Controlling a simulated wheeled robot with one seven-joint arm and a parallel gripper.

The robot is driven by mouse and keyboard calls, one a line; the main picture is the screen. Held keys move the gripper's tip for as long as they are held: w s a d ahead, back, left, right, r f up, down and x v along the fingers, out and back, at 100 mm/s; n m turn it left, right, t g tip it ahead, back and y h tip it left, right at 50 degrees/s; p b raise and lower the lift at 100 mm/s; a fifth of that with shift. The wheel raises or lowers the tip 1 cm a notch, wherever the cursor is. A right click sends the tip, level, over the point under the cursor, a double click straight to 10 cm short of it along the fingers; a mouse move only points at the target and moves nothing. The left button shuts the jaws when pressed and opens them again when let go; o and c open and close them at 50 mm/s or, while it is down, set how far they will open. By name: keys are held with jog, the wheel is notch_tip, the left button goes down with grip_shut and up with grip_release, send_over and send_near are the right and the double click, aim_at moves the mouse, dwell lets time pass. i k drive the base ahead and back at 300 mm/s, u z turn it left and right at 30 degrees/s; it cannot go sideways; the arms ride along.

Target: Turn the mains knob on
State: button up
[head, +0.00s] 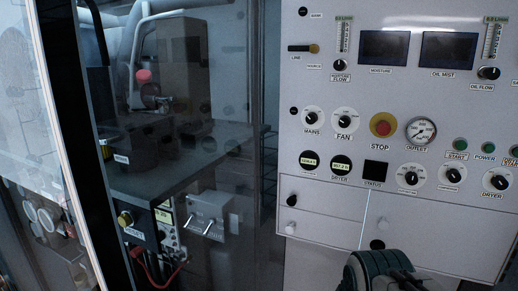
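The mains knob (311,116) is a small black knob on a pale round dial plate, labelled MAINS. It sits at the upper left of the light grey panel (400,88) in the head view. Its pointer is too small to read surely. The dark end of my arm, with my gripper (402,279), shows at the bottom edge, below and right of the knob and well apart from it. The fingers are partly cut off by the frame, so their opening is unclear. Nothing is seen held.
The fan knob (344,117) is just right of the mains knob, then the red stop button (381,125) and the outlet gauge (420,131). Dryer displays (341,164) are below. Left of the panel, a glazed cabinet holds machinery (150,140). The panel's front looks unobstructed around the mains knob.

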aim_at(312, 119)
jog(key=z, duration=0.6)
jog(key=i, duration=0.95)
jog(key=u, duration=1.5)
